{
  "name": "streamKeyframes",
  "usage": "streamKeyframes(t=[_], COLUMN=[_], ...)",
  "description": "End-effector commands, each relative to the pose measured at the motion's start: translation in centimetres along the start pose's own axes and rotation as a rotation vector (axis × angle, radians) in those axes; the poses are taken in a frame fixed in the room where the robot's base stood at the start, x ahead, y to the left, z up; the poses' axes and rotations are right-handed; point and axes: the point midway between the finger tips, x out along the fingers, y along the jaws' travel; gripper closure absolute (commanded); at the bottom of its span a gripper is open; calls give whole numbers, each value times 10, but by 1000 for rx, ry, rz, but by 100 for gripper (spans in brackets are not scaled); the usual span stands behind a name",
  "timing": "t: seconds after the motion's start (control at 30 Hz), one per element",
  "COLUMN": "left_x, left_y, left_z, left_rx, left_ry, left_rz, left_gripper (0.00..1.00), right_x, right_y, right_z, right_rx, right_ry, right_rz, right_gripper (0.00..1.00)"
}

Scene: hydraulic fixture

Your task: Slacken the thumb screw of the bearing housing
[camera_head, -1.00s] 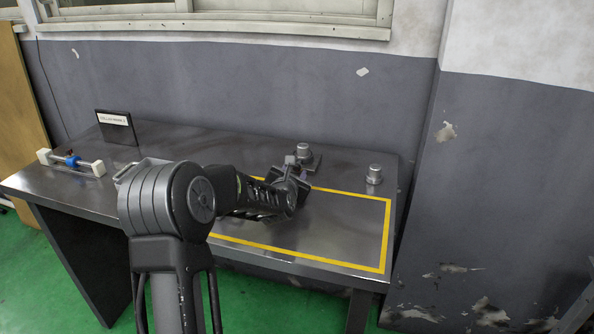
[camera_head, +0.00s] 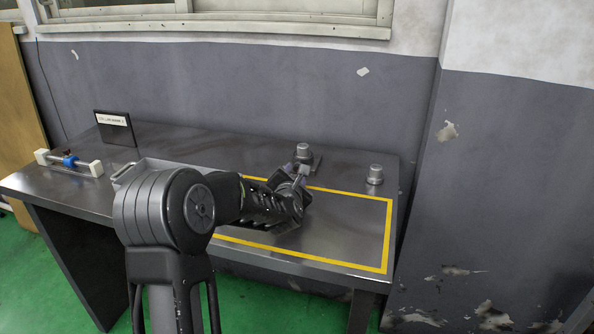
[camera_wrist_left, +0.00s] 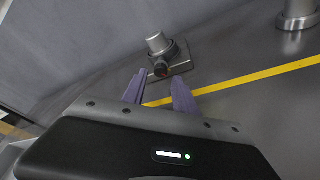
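The bearing housing (camera_head: 304,151) is a grey metal cylinder on a flat plate at the back of the table. It also shows in the left wrist view (camera_wrist_left: 160,44), with a dark reddish knob, apparently the thumb screw (camera_wrist_left: 161,70), low on the side facing my gripper. My left gripper (camera_wrist_left: 157,75) is open, its two purple fingers pointing at the knob, one to each side of it in the picture. Nothing is between the fingertips; whether they reach the knob in depth I cannot tell. In the head view my left gripper (camera_head: 301,172) is just in front of the housing. My right gripper is not in view.
A second metal cylinder (camera_head: 375,174) stands to the right of the housing. Yellow tape (camera_head: 300,256) marks an area on the dark table (camera_head: 345,225). At left are a rod fixture with a blue collar (camera_head: 70,161) and a small dark sign (camera_head: 115,128). The wall is close behind.

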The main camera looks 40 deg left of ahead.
Motion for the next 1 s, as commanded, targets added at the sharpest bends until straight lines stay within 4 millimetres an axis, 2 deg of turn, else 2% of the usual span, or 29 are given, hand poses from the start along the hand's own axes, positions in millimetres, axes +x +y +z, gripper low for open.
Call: streamKeyframes(t=[0.23,0.6,0.87,1.0], left_x=[4,22,23,23], left_y=[0,0,0,0], left_z=[0,6,6,6], left_rx=[-1,-2,-2,-2], left_ry=[1,1,1,1], left_rz=[0,-1,-2,-2], left_gripper=[65,65,65,74], right_x=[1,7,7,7], right_y=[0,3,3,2], right_z=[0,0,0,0], right_rx=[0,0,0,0], right_ry=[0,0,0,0], right_rz=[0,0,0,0], right_gripper=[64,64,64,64])
